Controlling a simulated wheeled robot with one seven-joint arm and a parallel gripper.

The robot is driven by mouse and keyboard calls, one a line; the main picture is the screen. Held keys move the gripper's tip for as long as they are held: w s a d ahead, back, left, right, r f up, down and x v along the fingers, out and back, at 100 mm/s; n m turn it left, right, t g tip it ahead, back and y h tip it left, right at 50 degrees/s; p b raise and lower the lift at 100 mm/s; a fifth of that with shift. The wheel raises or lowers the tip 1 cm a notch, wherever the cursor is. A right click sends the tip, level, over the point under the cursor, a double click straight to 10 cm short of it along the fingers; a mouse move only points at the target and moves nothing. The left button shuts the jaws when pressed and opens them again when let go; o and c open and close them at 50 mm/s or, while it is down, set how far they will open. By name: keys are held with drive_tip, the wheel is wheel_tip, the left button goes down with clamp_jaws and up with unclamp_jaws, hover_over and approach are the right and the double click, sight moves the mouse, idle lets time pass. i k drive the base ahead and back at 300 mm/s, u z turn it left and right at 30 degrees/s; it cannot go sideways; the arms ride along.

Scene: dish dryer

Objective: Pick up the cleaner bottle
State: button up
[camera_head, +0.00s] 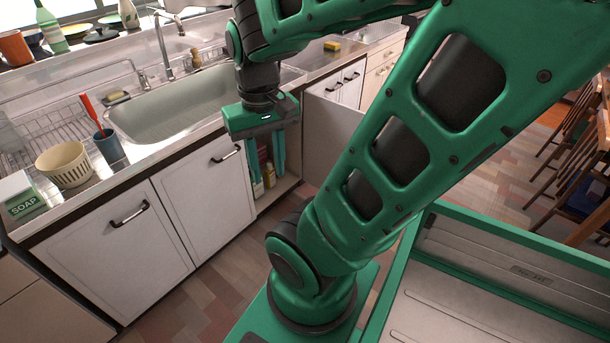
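My gripper (267,176) hangs fingers-down in front of the open cabinet under the sink. Its two green fingers are apart with a gap between them, and nothing is seen held. Two small bottles stand low in the cabinet behind the fingertips: a pale one with a yellowish part (258,188) at the left and a yellowish one (269,176) between the fingers. Their upper parts are partly hidden by the gripper. I cannot tell which one is the cleaner bottle, nor the exact distance from the fingers to them.
The open cabinet door (332,141) stands out to the right of the gripper. Closed white doors (118,250) lie to the left. The counter above holds a sink (185,108), a blue cup (109,149), a basket-like bowl (65,164) and a soap box (20,197).

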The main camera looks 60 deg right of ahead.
sight(269, 174)
drive_tip(key=z, duration=1.8)
drive_tip(key=i, duration=0.45)
drive_tip(key=u, duration=0.05)
drive_tip(key=k, duration=0.4)
drive_tip(key=z, duration=0.2)
